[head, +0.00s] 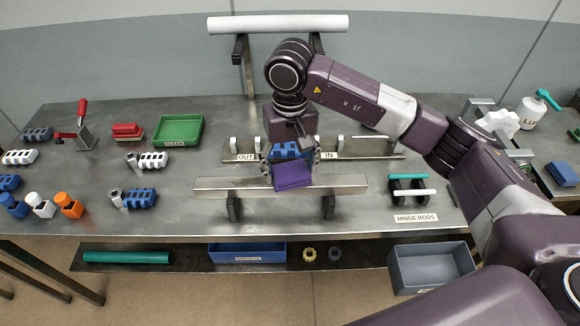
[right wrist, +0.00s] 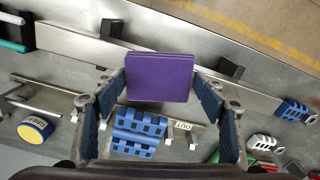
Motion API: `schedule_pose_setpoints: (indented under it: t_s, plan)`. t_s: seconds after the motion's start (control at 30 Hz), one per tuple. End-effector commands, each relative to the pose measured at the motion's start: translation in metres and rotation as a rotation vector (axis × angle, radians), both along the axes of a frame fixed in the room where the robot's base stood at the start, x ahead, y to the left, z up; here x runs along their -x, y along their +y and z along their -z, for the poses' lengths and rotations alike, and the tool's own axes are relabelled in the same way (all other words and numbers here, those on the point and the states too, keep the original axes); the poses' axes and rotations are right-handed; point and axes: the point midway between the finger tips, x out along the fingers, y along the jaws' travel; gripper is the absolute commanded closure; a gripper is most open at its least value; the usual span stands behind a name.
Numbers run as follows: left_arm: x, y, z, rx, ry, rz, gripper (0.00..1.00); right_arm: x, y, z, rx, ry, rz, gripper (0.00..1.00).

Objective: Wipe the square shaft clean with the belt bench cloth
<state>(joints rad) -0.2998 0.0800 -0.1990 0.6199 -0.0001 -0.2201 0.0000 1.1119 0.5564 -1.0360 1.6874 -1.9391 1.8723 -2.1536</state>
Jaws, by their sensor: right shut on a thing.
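The square shaft (head: 230,188) is a long bare metal bar on black supports along the front of the bench; it runs across the top of the right wrist view (right wrist: 75,42). My right gripper (head: 290,165) points down over its middle and is shut on the purple cloth (head: 293,176). The folded cloth (right wrist: 160,77) sits between the fingertips and covers part of the shaft. I cannot tell whether cloth and shaft touch. My left gripper is not in view.
A blue belt piece (right wrist: 137,133) lies just behind the shaft, between the OUT and IN labels. Hinge rods (head: 412,191) lie right of the shaft. A white roller (head: 278,23) stands raised at the back. A green tray (head: 179,130) and several belt pieces are on the left.

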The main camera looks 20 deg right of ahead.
Motion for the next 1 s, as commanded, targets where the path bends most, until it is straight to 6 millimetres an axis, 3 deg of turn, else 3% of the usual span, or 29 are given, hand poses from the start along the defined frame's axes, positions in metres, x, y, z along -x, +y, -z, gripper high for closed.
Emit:
schedule_pose_setpoints:
  t_s: [0.57, 1.0]
  plan:
    - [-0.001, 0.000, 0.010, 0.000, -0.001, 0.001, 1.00, 0.000, 0.001, 0.008, 0.000, -0.001, 0.000, 0.55]
    - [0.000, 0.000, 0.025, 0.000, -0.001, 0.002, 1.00, -0.010, 0.033, 0.007, 0.000, -0.001, -0.001, 0.55]
